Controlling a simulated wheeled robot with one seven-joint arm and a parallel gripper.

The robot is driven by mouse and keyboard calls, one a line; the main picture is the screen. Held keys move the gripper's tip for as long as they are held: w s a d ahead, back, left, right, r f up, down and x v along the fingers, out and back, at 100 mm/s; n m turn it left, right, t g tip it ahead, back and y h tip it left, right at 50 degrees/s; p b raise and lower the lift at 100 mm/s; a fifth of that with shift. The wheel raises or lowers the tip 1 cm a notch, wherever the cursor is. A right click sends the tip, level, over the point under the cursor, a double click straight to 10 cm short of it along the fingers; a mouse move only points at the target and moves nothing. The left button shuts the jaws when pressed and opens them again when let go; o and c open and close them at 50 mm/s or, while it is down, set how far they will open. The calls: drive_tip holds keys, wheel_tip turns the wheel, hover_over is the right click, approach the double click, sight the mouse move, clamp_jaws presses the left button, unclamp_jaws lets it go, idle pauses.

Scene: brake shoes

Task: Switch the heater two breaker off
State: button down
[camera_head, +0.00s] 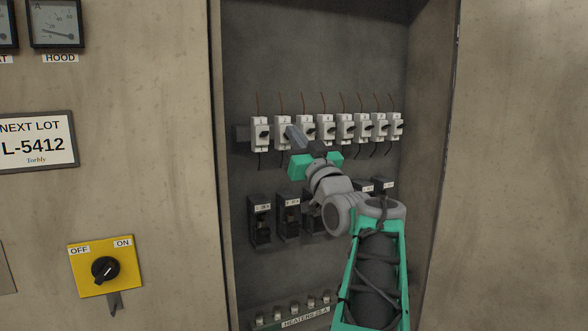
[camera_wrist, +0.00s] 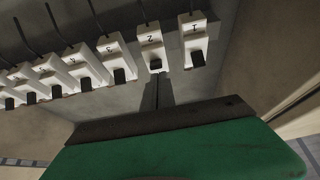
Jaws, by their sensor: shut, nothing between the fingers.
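Heater two breaker is the white breaker marked 2 (camera_wrist: 151,44), second from the right in the wrist view. In the head view it is second from the left (camera_head: 281,131), partly covered by my gripper. Its dark toggle (camera_wrist: 155,66) shows just beyond my fingertips in the wrist view. My gripper (camera_head: 292,132) is shut and empty, its grey fingers pointing up and left at breaker 2. In the wrist view my gripper (camera_wrist: 156,78) ends just below that toggle. I cannot tell whether they touch. Breaker 1 (camera_wrist: 193,38) and breaker 3 (camera_wrist: 113,52) stand on either side.
Several more white breakers (camera_head: 364,126) continue the row rightward, with wires above and below. Black units (camera_head: 260,222) sit beneath, partly hidden by my arm. The cabinet's side walls (camera_head: 433,130) bound the recess. A yellow rotary switch (camera_head: 105,268) is on the panel left of it.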

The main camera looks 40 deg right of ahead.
wheel_tip(320, 180, up, 4)
drive_tip(key=s+p, duration=0.2)
drive_tip(key=s+a+f+b, duration=0.2)
drive_tip(key=s+f, duration=0.4)
drive_tip(key=f, duration=0.1)
drive_tip(key=shift+s+a+f+b, duration=0.15)
drive_tip(key=shift+a+f+b, duration=0.15)
drive_tip(key=shift+b, duration=0.05)
